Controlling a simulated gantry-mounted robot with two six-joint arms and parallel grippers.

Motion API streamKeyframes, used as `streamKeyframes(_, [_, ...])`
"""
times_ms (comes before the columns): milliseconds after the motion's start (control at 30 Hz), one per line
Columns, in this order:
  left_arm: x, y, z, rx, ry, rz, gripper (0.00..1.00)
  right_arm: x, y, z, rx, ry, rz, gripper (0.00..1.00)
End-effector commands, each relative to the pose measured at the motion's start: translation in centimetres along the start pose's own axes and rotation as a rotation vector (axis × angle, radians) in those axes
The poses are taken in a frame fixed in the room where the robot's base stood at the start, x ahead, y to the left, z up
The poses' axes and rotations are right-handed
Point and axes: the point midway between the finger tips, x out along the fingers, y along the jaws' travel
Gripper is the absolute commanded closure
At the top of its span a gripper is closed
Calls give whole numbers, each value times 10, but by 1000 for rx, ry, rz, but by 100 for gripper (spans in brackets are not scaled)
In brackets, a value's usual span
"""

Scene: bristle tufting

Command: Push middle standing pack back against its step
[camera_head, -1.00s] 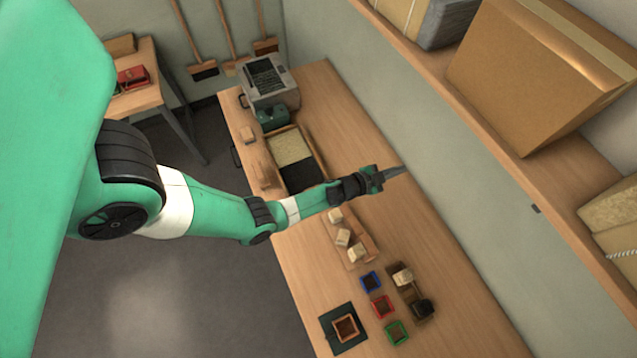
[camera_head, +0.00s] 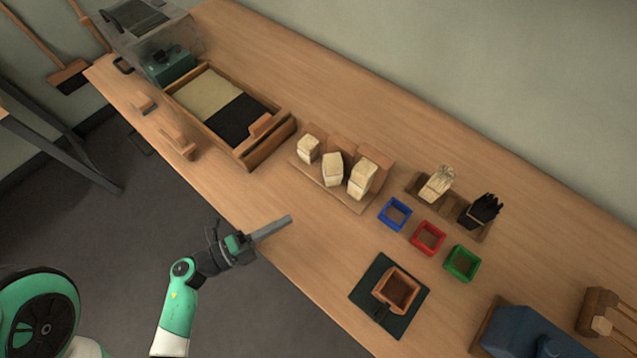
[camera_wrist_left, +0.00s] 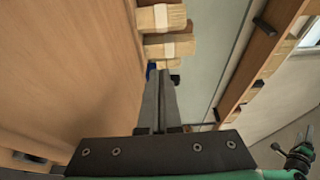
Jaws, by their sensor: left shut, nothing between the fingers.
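Three pale packs with light bands stand on a wooden stepped board (camera_head: 342,203). The middle pack (camera_head: 333,170) is slightly forward of the left pack (camera_head: 308,149) and right pack (camera_head: 362,180); a small gap seems to show before its step (camera_head: 342,146). My left gripper (camera_head: 288,220) is shut and empty, in front of the board near the bench's front edge, apart from the packs. In the left wrist view its shut fingers (camera_wrist_left: 158,90) point toward two banded packs (camera_wrist_left: 162,18); which ones is unclear. A green-and-black arm part, probably my right arm, shows at that view's right edge.
A tray (camera_head: 262,152) of pale and black bristles lies left of the board. Blue (camera_head: 395,214), red (camera_head: 428,238) and green (camera_head: 462,263) boxes and a bristle holder (camera_head: 450,203) stand to its right. Bare bench lies between gripper and board.

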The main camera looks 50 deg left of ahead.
Motion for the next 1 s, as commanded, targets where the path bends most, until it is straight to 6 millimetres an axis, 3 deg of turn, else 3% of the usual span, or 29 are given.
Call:
streamKeyframes(367, [18, -1, 0, 3, 8, -1, 100, -3, 0, 2, 0, 1, 0, 32])
streamKeyframes(567, [50, -1, -2, 2, 10, -4, 100, -8, 0, 7, 0, 1, 0, 32])
streamKeyframes(800, [102, -2, -1, 2, 6, -4, 100, -13, 0, 12, 0, 0, 0, 32])
streamKeyframes(1000, [123, -2, 22, 1, -2, -4, 100, -17, 0, 16, 0, 0, 0, 32])
